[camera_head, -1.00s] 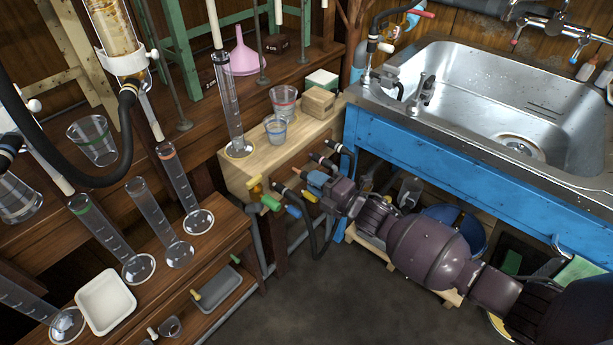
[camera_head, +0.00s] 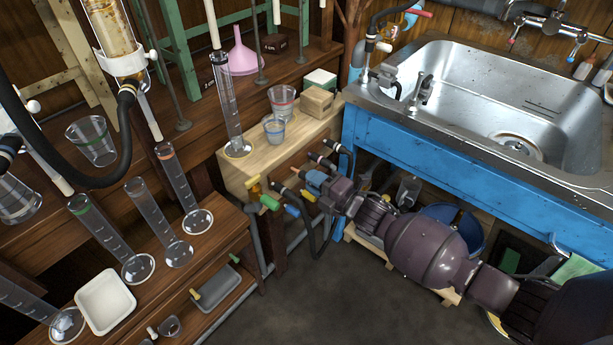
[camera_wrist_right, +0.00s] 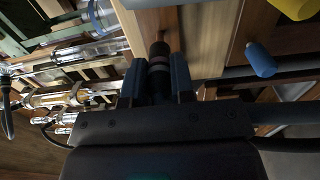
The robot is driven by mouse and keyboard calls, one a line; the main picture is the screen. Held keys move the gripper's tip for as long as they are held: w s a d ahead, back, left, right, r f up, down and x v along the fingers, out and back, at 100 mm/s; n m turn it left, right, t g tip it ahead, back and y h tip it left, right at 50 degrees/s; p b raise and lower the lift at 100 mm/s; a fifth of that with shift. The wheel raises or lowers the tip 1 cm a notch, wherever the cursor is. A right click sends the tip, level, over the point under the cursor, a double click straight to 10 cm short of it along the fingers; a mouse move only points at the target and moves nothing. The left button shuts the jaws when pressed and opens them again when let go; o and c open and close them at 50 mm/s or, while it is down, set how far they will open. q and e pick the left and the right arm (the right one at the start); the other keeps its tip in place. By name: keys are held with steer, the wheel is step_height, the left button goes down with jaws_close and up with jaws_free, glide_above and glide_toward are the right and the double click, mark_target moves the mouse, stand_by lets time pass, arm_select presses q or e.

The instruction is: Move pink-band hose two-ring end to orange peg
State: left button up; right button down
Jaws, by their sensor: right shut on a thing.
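My right gripper (camera_head: 312,181) is at the front face of the pale wooden box, low in the middle of the head view. In the right wrist view its two blue fingers (camera_wrist_right: 158,82) are shut on a black hose end (camera_wrist_right: 159,50) with two pale rings. That end points at the wooden face; whether it touches is unclear. An orange peg (camera_head: 289,184) seems to stick out just left of the fingers, partly hidden in the head view. The ring colour and any pink band are too dark to tell. My left gripper is out of view.
Other black hose ends (camera_head: 322,160) sit to the right on the same face. A black hose (camera_head: 316,245) hangs below. Glass cylinders stand on the box and lower left shelf.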

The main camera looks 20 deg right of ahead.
steer(key=shift+w+a, duration=0.1)
steer(key=shift+w, duration=0.05)
steer(key=shift+w+a, duration=0.2)
steer(key=shift+w, duration=0.25)
steer(key=shift+w+a, duration=0.15)
steer(key=shift+w, duration=0.15)
stand_by(0.6)
steer(key=c, duration=0.9)
jaws_free()
steer(key=shift+s, duration=0.1)
